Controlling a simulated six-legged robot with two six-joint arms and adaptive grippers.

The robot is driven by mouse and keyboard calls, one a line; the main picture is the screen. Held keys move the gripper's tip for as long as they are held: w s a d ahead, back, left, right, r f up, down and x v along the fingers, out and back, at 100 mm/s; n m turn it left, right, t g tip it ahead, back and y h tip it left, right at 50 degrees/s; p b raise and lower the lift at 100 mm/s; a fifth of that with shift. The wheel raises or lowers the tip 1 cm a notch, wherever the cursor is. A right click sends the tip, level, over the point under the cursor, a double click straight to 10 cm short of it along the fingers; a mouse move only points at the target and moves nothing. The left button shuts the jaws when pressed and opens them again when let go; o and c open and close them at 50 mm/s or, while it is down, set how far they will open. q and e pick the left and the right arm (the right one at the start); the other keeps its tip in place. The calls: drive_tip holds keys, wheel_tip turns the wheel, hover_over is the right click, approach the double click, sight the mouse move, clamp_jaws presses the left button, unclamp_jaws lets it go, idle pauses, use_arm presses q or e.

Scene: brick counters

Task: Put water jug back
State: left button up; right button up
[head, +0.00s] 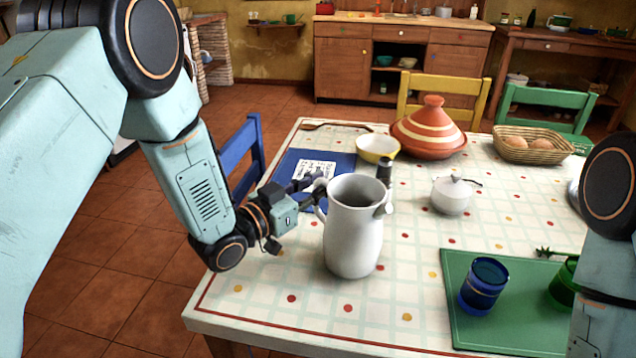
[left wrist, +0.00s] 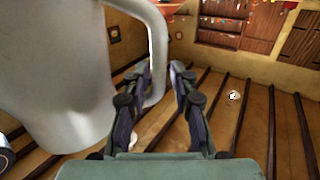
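The water jug (head: 352,235) is white and upright near the left part of the table, apparently standing on the cloth. Its handle side faces left in the head view. My left gripper (head: 314,192) is at the handle. In the left wrist view, the jug's body (left wrist: 60,80) fills the left side, and the handle (left wrist: 158,50) comes down between the two fingertips of my left gripper (left wrist: 160,75). The fingers stand apart with a gap showing between them, and I see no clear grip on the handle. My right gripper is outside the views; only part of my right arm shows.
A blue glass (head: 484,285) stands on a green board (head: 460,335). A dark-topped mill (head: 384,172) is close behind the jug.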

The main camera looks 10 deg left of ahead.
use_arm(q)
drive_tip(key=shift+o, duration=0.4)
drive_tip(key=shift+f, duration=0.1)
drive_tip(key=shift+s+a+f, duration=0.15)
drive_tip(key=p+v, duration=0.1)
drive_tip(key=v, duration=0.6)
drive_tip(key=shift+s+a, duration=0.1)
drive_tip(key=shift+s, duration=0.05)
idle(1.3)
